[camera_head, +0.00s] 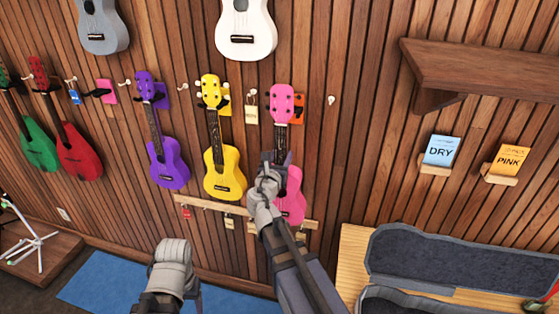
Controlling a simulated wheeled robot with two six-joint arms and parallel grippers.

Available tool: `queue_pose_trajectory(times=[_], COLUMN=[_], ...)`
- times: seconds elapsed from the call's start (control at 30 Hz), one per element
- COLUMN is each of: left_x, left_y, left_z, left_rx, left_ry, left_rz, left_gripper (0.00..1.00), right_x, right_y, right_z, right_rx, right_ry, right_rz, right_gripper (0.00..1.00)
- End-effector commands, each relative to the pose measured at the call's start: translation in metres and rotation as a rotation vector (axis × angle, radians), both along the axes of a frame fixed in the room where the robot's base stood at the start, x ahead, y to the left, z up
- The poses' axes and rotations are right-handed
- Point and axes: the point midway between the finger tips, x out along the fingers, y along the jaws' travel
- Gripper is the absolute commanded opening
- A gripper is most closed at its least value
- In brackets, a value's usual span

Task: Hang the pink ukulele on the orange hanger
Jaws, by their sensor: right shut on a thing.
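The pink ukulele (290,203) is upright against the slatted wall, to the right of the yellow ukulele. Its pink headstock (281,103) is in front of the orange hanger (298,106), whose right part shows beside it. I cannot tell whether the neck rests in the hanger's prongs. My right gripper (279,158) is shut on the pink ukulele around the lower neck and hides part of the neck and upper body. My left gripper (172,254) is low, left of centre, apart from the ukuleles; its fingertips are not clearly visible.
Yellow (223,175), purple (168,165), red (76,155) and green (38,150) ukuleles hang to the left. A bare pink hanger (105,90) shows among them. A wooden rail (200,202) runs below. An open case (430,262) stands lower right, under a shelf (480,68).

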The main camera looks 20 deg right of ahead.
Motion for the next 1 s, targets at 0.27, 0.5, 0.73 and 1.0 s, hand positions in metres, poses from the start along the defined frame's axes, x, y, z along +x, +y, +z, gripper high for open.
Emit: queue_pose_trajectory(times=[0.27,0.5,0.73,1.0], left_x=[0.000,0.000,0.000,0.000], left_y=[0.000,0.000,0.000,0.000], left_z=[-0.001,-0.002,-0.002,-0.001], left_rx=[0.000,0.000,0.000,0.000], left_ry=[0.000,0.000,0.000,0.000], left_rz=[0.000,0.000,0.000,0.000], left_gripper=[0.67,0.67,0.67,0.67], right_x=[0.018,0.033,0.033,0.034], right_y=[-0.014,-0.024,-0.025,-0.026], right_z=[-0.001,-0.002,-0.002,-0.001], right_rx=[-0.001,-0.001,-0.001,-0.001], right_ry=[0.001,0.001,0.000,0.000], right_rz=[-0.001,-0.001,0.000,0.000], right_gripper=[0.00,0.00,0.00,0.00])
